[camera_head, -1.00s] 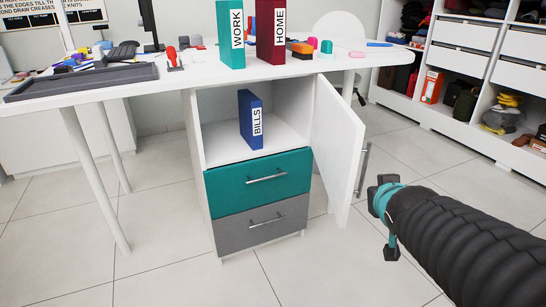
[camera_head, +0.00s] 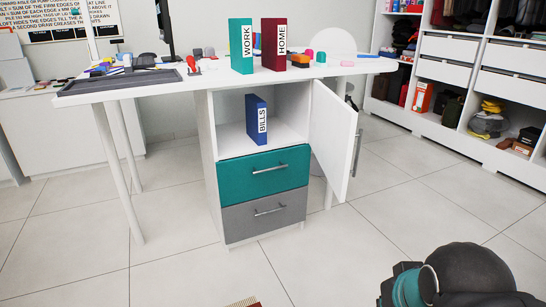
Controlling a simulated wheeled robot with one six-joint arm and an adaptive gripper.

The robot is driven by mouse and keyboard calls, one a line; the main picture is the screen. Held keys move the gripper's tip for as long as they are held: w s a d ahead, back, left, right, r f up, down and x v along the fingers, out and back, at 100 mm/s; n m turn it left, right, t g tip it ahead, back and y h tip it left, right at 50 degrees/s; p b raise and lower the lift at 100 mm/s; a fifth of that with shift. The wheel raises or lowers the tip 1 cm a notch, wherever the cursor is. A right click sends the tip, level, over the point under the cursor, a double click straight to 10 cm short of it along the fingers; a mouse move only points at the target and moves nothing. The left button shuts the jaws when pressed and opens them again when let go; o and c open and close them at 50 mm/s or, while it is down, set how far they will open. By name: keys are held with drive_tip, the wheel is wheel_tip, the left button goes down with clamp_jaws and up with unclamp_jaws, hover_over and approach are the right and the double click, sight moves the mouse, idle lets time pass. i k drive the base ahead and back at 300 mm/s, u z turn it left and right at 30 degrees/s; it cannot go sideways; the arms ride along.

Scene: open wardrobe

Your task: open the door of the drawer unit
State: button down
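The drawer unit (camera_head: 213,150) stands under the white desk. Its white door (camera_head: 333,140) is swung wide open to the right, with a grey bar handle (camera_head: 357,153) on its outer face. Inside the open compartment a blue BILLS binder (camera_head: 256,120) stands upright. Below are a teal drawer (camera_head: 264,174) and a grey drawer (camera_head: 264,217), both closed. My arm is at the lower right, apart from the door and well in front of it. My gripper's fingers are hidden or out of frame, so its opening does not show.
The white desk (camera_head: 340,68) carries a teal WORK binder (camera_head: 240,46), a red HOME binder (camera_head: 273,44) and a dark tray (camera_head: 118,82). White shelving (camera_head: 440,127) stands at the right. The tiled floor between is clear; a rug edge shows at the bottom.

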sight(333, 122)
drive_tip(key=z, duration=0.1)
drive_tip(key=i, duration=1.05)
drive_tip(key=u, duration=0.55)
